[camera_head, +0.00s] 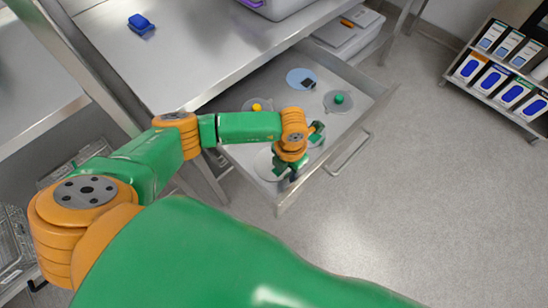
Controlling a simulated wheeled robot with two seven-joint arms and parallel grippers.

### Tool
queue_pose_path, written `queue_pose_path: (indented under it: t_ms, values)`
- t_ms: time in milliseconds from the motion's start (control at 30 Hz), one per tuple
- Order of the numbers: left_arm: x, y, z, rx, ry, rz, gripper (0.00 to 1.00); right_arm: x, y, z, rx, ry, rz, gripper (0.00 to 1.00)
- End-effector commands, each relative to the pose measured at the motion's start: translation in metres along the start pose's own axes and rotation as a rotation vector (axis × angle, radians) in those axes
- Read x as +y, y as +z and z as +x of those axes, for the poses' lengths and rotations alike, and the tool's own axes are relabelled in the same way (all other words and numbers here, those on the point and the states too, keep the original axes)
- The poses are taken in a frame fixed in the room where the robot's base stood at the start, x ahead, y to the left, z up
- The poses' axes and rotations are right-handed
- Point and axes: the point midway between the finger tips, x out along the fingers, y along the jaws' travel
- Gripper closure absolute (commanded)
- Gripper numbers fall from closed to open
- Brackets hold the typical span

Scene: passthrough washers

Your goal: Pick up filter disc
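An open drawer (372,84) under the metal table holds several round discs. A light blue disc (294,75) with a dark block on it lies at the back. A grey disc (329,105) with a green knob lies to the right, and a pale disc (247,104) with a yellow knob to the left. Another pale disc (262,163) lies partly hidden beneath my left gripper (301,152). That gripper reaches down over the drawer's front part, its fingers spread apart with nothing visible between them. Which disc is the filter disc I cannot tell. My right gripper is out of view.
The metal table (190,45) overhangs the drawer's back and carries a blue object (140,24). The drawer handle (350,153) sticks out in front. A shelf of boxes (505,75) stands at the far right. The floor (430,200) at right is clear.

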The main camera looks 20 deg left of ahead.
Motion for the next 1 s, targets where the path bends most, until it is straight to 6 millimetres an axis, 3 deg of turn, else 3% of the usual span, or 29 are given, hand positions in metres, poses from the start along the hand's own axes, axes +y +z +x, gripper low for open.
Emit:
queue_pose_path:
  t_ms: [167,300,733,1000]
  values:
    - [0.0,0.0,0.0,-0.001,-0.001,0.001,0.64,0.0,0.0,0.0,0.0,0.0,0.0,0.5]
    - [0.0,0.0,0.0,-0.001,-0.001,0.0,1.0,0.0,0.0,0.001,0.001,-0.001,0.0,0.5]
    - [0.0,0.001,-0.004,-0.002,-0.001,0.0,1.0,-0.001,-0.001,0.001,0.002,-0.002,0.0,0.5]
    - [0.0,0.002,-0.067,-0.007,0.0,0.002,1.0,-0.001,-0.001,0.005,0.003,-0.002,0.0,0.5]
